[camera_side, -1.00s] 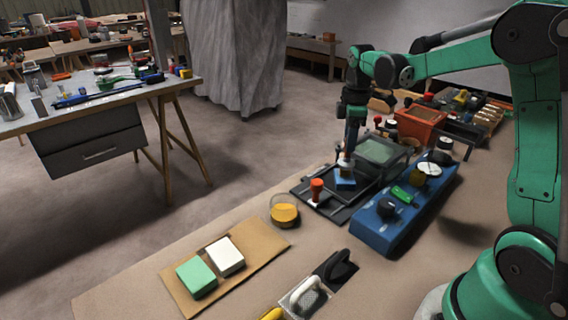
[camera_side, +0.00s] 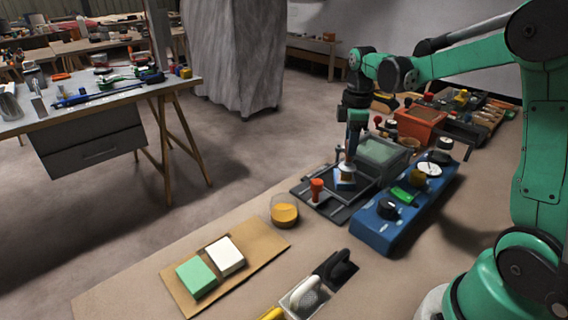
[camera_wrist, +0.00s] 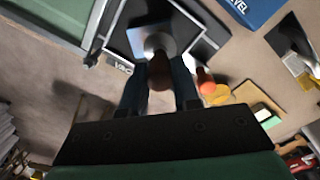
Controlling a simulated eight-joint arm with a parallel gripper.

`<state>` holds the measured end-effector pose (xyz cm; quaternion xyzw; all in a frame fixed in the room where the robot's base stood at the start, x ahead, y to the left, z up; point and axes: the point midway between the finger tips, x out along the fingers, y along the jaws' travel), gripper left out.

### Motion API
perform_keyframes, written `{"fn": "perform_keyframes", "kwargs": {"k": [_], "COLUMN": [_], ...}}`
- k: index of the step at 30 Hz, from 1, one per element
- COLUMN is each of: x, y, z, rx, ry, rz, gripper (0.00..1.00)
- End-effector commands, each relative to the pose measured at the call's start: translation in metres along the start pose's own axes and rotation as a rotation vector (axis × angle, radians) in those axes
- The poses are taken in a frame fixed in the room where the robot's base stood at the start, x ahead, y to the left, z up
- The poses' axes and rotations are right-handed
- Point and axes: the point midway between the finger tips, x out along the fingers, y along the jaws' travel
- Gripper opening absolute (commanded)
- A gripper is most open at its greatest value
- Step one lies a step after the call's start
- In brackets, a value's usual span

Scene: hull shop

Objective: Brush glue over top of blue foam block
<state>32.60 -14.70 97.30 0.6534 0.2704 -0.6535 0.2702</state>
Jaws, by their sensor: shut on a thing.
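My gripper (camera_side: 348,163) is shut on a brush with a brown handle (camera_wrist: 160,74) and points down over the black tray (camera_side: 318,209). The brush's pale round head (camera_wrist: 159,43) is over the blue foam block (camera_side: 345,186), which also shows in the wrist view (camera_wrist: 139,38). The head appears to be at the block's top, but I cannot tell whether it touches. The head and gripper hide part of the block. A clear cup of yellow liquid (camera_side: 285,214), likely the glue, stands on the bench left of the tray.
A blue control box (camera_side: 400,214) with dials lies to the right.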

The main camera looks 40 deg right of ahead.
Motion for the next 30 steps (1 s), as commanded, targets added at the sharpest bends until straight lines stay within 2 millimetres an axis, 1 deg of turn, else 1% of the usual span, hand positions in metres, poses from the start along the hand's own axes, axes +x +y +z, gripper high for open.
{"fn": "perform_keyframes", "kwargs": {"k": [30], "x": [-0.001], "y": [0.034], "z": [0.000], "rx": [0.000], "ry": [0.000], "rz": [0.000], "gripper": [0.00]}}
